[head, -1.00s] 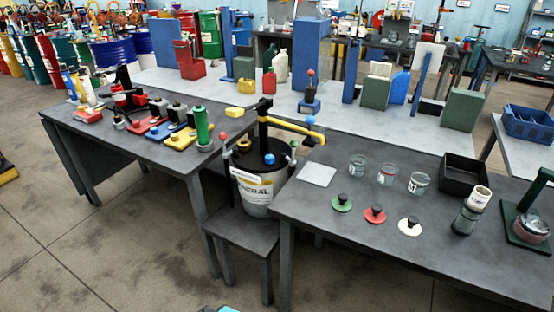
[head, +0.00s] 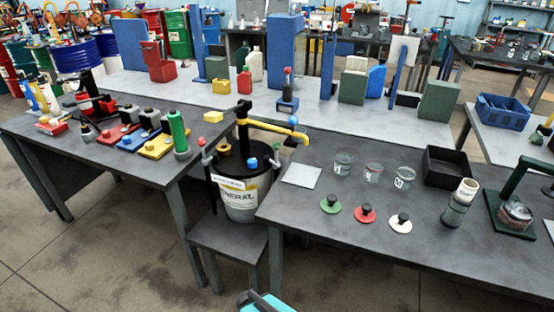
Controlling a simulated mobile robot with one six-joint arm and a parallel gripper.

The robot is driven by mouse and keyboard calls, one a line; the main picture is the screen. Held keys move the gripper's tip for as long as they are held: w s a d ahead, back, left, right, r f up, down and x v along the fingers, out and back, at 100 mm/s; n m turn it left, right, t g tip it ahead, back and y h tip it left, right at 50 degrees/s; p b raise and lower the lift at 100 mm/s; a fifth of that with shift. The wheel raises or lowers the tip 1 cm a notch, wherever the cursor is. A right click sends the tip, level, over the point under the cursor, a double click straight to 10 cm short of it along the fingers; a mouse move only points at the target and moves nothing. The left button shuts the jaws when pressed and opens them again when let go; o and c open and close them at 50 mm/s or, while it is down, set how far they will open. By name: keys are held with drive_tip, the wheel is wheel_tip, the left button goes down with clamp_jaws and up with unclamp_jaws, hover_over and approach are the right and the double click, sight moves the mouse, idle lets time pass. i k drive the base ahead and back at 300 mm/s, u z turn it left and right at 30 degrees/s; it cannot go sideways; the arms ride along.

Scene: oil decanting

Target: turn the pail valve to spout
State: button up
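The white pail (head: 240,205) with a black lid stands on a low dark stool between two grey tables. A black upright post (head: 243,130) rises from its lid, and a yellow spout arm (head: 270,127) reaches right from it over the right table's edge. A blue ball knob (head: 293,120) sits on the spout arm near its outer end. A blue cap or knob (head: 252,163) shows on the lid, and small side handles flank the pail. Which part is the valve, and its setting, I cannot tell.
The right table (head: 330,225) holds a pale square plate (head: 301,176), several glass beakers, weighted discs and a black tray (head: 450,166). The left table (head: 150,172) carries a green cylinder (head: 178,130) and coloured blocks near the pail. Open floor lies in front of the stool.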

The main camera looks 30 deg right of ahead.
sight(252, 163)
drive_tip(key=z, duration=0.55)
drive_tip(key=k, duration=1.1)
drive_tip(key=u, duration=1.3)
drive_tip(key=i, duration=1)
drive_tip(key=z, duration=0.15)
